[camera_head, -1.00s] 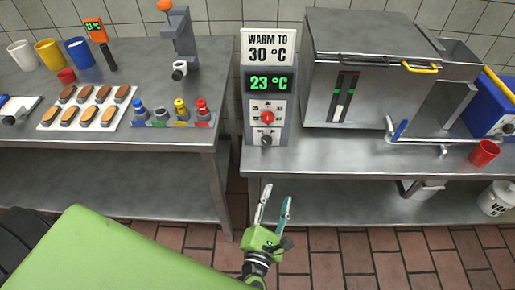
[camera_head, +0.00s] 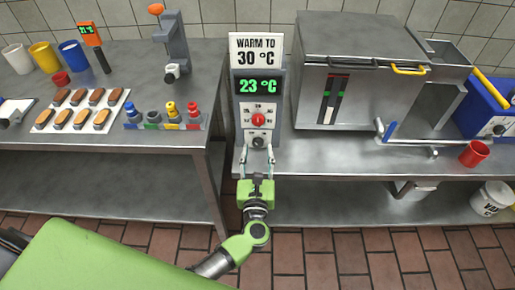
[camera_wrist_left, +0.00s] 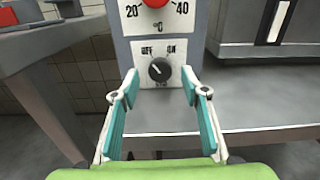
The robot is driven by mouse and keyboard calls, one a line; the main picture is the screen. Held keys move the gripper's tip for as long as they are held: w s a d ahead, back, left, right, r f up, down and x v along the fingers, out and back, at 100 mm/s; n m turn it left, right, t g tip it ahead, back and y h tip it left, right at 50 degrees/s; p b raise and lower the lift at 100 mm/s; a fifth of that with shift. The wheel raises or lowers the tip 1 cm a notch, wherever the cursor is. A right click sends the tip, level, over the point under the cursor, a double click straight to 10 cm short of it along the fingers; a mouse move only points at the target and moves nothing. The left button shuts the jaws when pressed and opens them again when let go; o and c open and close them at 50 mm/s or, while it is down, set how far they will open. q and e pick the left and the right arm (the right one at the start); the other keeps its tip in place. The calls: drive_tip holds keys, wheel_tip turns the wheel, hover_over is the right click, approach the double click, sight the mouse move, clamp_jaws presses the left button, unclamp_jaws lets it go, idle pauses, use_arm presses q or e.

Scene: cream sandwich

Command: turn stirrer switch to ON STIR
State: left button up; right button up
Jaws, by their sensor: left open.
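The stirrer switch is a round black knob (camera_head: 258,142) low on the grey control panel (camera_head: 239,135). My left gripper (camera_head: 257,154) is open in front of the panel, just below the knob in the head view. In the left wrist view its teal fingers (camera_wrist_left: 159,86) stand apart, one to each side of the knob, with nothing between them. My right gripper is not in view.
Above the switch are a red dial (camera_head: 258,119), a display reading 23 °C (camera_head: 257,86) and a sign reading WARM TO 30 °C (camera_head: 256,50). A steel tank (camera_head: 355,65) with a blue-handled pipe (camera_head: 388,131) stands to the right. A gap separates the two steel tables.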

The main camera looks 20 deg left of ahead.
use_arm(q)
drive_tip(key=shift+x, duration=0.85)
drive_tip(key=c, duration=1.1)
